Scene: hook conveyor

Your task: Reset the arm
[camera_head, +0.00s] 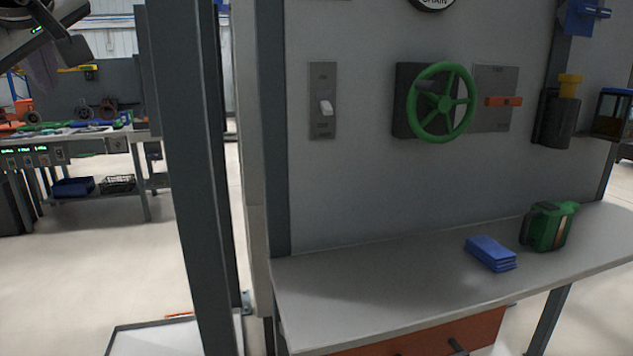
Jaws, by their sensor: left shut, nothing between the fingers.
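My left gripper (70,45) is in the top left corner of the head view, dark and partly cut off by the frame edge. It is shut and empty, held up high in front of the background workbench and left of the dark post. It touches nothing that I can see. My right gripper is not in view.
A grey panel holds a switch (325,107), a green handwheel (443,102) and an orange handle (503,101). Below, a grey worktop (370,285) carries blue folded cloths (490,253) and a green container (547,227). A dark post (190,170) stands left of the panel.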

